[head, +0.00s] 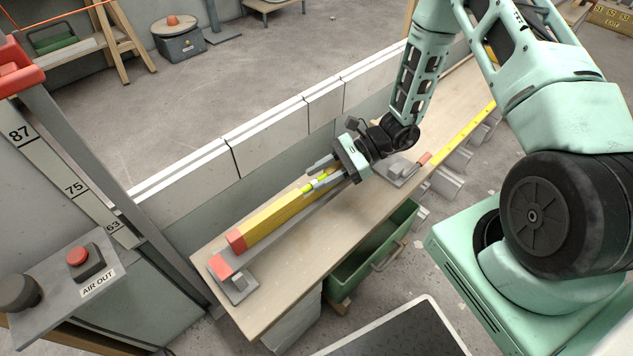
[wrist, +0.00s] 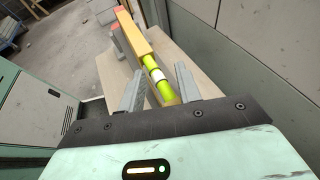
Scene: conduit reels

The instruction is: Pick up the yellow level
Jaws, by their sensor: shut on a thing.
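The yellow level (head: 275,215) is a long yellow bar with a red end cap and a green-yellow section partway along. It lies lengthwise along the wooden bench, beside a grey bar. My gripper (head: 322,178) is shut on the level near its green-yellow section. In the wrist view the level (wrist: 132,36) runs away between the two grey fingers of my gripper (wrist: 158,82). The level's far part is hidden behind my gripper in the head view. I cannot tell whether the level touches the bench or is slightly raised.
The bench (head: 262,296) has grey brackets with red blocks (head: 220,267) near both ends of the grey bar. A yellow measuring strip (head: 465,135) lines its right edge. A low white wall (head: 268,137) stands behind, and a green bin (head: 375,252) sits below in front.

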